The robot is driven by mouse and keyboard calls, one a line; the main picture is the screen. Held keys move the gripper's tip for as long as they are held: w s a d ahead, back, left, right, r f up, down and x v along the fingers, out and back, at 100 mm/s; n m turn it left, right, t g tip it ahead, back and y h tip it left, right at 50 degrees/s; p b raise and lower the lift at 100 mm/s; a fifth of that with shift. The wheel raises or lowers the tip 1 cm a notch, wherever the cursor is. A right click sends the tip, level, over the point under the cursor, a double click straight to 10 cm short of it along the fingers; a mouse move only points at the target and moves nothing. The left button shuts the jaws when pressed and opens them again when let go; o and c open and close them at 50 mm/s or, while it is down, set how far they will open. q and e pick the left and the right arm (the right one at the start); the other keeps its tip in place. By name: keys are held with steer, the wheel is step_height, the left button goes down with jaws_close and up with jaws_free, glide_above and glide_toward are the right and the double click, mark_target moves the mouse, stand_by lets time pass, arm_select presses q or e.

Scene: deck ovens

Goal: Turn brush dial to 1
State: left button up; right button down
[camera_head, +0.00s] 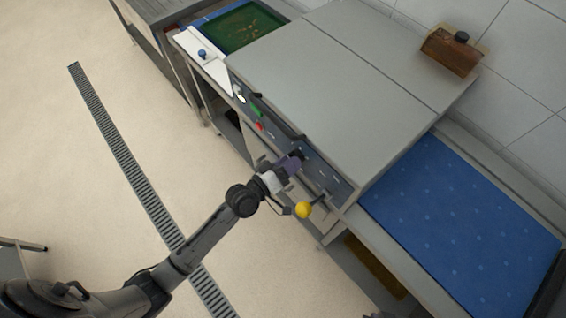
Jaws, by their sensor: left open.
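A dark control panel (327,172) runs along the front of the grey machine. My left gripper (299,155) is at this panel, right of the red button, with its jaws open. A small dark part shows at its fingertips; I cannot tell whether it is the brush dial or a fingertip. The gripper hides that part of the panel, and any dial marks are too small to read.
A yellow ball knob (303,209) on a lever stands close to my left wrist. A green button (256,111) and a red button (259,126) lie farther up the panel. A blue belt (465,225) extends at right. A wooden-fronted block (452,54) sits on the far top edge.

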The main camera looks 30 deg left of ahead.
arm_select(q)
steer(key=shift+s, duration=0.15)
steer(key=v, duration=1.3)
steer(key=shift+s+b, duration=0.3)
steer(key=shift+b, duration=0.05)
steer(key=shift+a, duration=0.15)
